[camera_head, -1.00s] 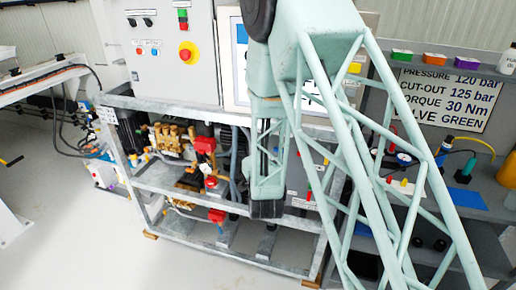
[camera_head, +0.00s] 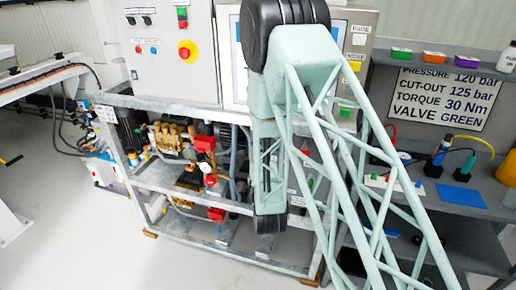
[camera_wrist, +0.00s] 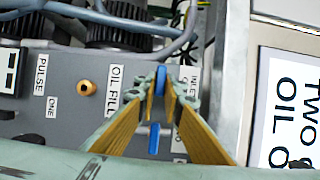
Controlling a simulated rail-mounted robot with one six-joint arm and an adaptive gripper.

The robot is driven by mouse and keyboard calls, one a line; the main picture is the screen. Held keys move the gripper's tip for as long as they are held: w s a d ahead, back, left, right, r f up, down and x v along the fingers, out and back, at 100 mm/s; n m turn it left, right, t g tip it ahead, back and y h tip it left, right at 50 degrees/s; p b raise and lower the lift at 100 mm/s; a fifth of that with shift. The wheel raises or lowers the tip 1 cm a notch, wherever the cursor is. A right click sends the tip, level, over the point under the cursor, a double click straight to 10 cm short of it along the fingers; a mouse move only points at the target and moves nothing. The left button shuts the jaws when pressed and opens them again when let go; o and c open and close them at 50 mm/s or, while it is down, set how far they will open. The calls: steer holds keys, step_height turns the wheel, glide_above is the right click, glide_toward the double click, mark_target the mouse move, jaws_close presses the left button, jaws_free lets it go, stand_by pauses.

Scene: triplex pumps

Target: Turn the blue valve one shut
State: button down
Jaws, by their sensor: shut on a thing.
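The blue valve handle (camera_wrist: 154,139) shows as a narrow blue strip between the fingers in the wrist view. Its upper end also shows above the fingertips. My gripper (camera_wrist: 160,96) has yellow fingers with grey-green tips, closed on this handle from both sides. The middle of the handle is partly covered by the tips. An "INLET" label, partly hidden, stands just right of the fingertips. In the head view my gripper and the valve are hidden behind my arm.
An "OIL FILL" label (camera_wrist: 115,88) and a brass fitting (camera_wrist: 87,88) sit left of the fingers. Grey hoses cross above. A metal frame post and a white sign (camera_wrist: 290,110) stand at right.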

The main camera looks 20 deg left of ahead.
steer(key=c, duration=2.7)
jaws_free()
steer(key=shift+c, duration=0.2)
steer(key=v, duration=1.2)
steer(key=shift+w, duration=0.15)
